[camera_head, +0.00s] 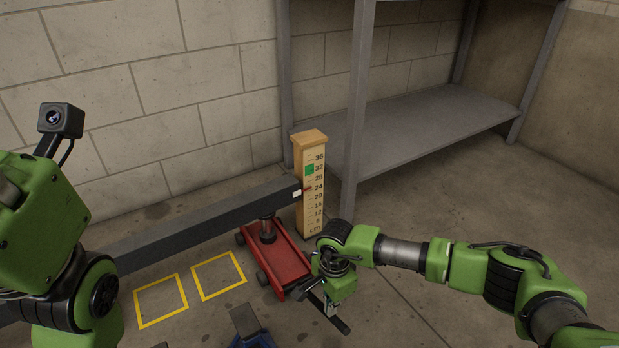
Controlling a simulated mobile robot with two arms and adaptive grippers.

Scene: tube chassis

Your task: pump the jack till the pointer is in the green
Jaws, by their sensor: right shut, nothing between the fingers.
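The red jack (275,262) stands on the floor under the free end of a dark grey beam (200,220), its lifting post beneath the beam. A dark bar, seemingly the jack's handle (341,325), slopes down to the right at the jack's near end. A wooden scale post (313,205) stands beside the beam's end. The red pointer (306,188) sits near the 24 mark, below the green band (309,170) around 30 to 32. My right gripper (332,310) is shut and empty, at the handle; whether it touches is unclear. My left gripper is out of view.
Two yellow squares (160,322) are marked on the floor left of the jack. A blue object (246,322) stands at the bottom edge, near the jack. A grey metal shelf (430,125) stands behind the post. Floor on the right is clear.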

